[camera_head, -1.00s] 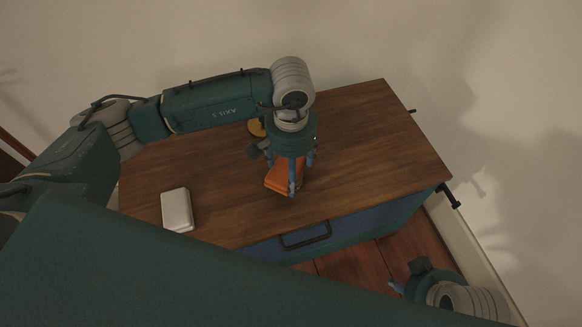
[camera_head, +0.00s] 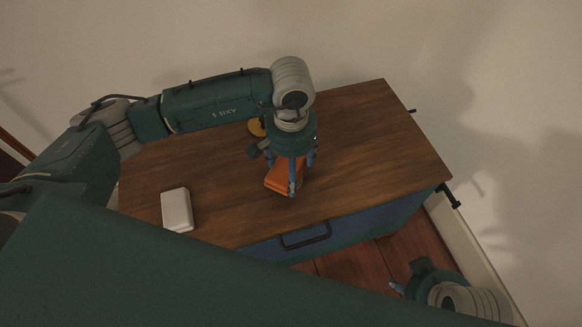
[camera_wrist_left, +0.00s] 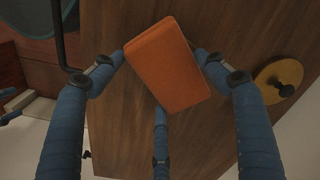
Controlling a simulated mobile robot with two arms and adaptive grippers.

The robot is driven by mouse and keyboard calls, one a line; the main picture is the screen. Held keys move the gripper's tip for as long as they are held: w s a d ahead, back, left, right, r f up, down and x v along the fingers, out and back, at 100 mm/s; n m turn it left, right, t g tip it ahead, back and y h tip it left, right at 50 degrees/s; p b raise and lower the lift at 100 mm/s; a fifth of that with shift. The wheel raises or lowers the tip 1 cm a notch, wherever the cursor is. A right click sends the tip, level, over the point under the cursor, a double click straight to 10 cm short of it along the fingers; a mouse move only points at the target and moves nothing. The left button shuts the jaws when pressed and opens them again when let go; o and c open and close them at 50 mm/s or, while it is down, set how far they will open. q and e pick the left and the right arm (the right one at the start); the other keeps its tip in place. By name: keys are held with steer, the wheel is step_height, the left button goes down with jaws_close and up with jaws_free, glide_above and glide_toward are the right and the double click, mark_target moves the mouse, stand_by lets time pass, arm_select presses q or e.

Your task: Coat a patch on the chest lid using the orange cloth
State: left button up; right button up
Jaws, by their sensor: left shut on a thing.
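The chest has a brown wooden lid (camera_head: 370,150) and a blue front with a dark handle (camera_head: 305,236). The folded orange cloth (camera_head: 277,181) is at the middle of the lid. My left gripper (camera_head: 290,182) points down over it and is shut on it. In the left wrist view the orange cloth (camera_wrist_left: 168,62) sits between the blue fingers of the left gripper (camera_wrist_left: 160,75), with the lid close behind it. Whether the cloth touches the lid is hard to tell. My right gripper (camera_head: 396,287) is low at the right, beside the chest front; its fingers are mostly hidden.
A white box-like object (camera_head: 177,210) lies on the lid at the left. A round yellow object (camera_head: 256,127) is behind the left gripper; the left wrist view shows it as a disc with a dark knob (camera_wrist_left: 277,82). The lid's right side is clear.

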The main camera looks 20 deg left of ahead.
arm_select(q)
steer(key=shift+f+b, duration=0.1)
steer(key=shift+b, duration=0.25)
arm_select(e)
steer(key=shift+f, duration=0.4)
stand_by(0.9)
arm_select(q)
steer(key=shift+r+p, duration=0.6)
steer(key=shift+r, duration=1.45)
steer(key=shift+r+p, duration=0.85)
steer(key=shift+r, duration=0.65)
arm_select(e)
steer(key=x, duration=0.6)
steer(key=shift+s+f, duration=0.25)
steer(key=shift+a, duration=0.1)
arm_select(q)
steer(key=d+r+n, duration=0.2)
steer(key=d+r, duration=0.3)
steer(key=r, duration=0.7)
steer(key=shift+r, duration=0.2)
arm_select(e)
steer(key=shift+r, duration=0.1)
